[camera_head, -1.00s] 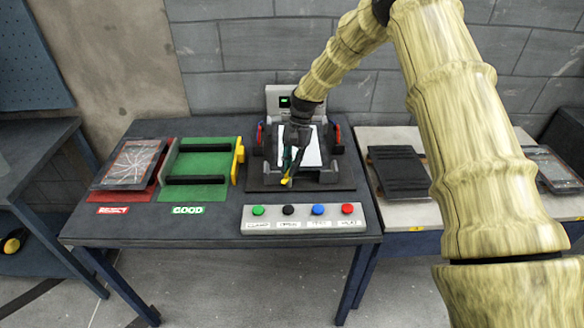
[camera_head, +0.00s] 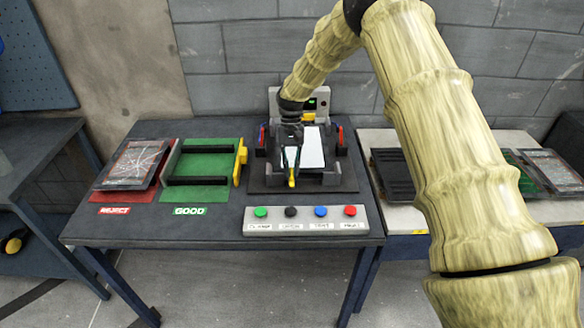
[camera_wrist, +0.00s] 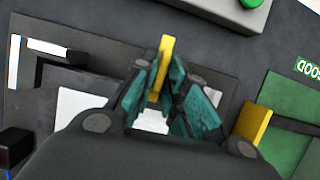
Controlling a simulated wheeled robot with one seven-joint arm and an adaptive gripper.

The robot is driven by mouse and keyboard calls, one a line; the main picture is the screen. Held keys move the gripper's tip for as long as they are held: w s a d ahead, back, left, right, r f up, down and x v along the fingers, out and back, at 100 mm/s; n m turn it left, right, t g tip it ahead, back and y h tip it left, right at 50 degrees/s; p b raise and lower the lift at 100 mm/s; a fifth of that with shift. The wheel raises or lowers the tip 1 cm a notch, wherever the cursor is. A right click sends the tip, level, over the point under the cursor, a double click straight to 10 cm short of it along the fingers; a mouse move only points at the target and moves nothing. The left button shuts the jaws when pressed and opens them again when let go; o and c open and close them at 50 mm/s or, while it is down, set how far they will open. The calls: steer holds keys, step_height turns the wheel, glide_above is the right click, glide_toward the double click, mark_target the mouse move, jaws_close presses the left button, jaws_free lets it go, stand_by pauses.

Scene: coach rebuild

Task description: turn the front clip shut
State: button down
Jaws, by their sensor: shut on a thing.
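The yellow front clip (camera_head: 292,181) is at the front edge of the dark test fixture (camera_head: 340,179), pointing toward the button panel. My gripper (camera_head: 291,164) reaches down over the fixture's front left part. In the wrist view my gripper (camera_wrist: 163,90) has its teal-lined fingers on both sides of the yellow clip (camera_wrist: 164,60), shut on it. The clip's lower end and pivot are hidden between the fingers. A white panel (camera_head: 313,148) lies in the fixture, partly covered by my gripper.
A button panel (camera_head: 305,220) with several coloured buttons lies in front. The green GOOD tray (camera_head: 221,192) with a yellow side piece (camera_head: 241,162) and the red REJECT spot holding a cracked device (camera_head: 137,165) are at left. A side table (camera_head: 405,216) stands at right.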

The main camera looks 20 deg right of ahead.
stand_by(0.3)
steer(key=c, duration=1.6)
jaws_free()
steer(key=shift+o, duration=0.2)
steer(key=v, duration=0.8)
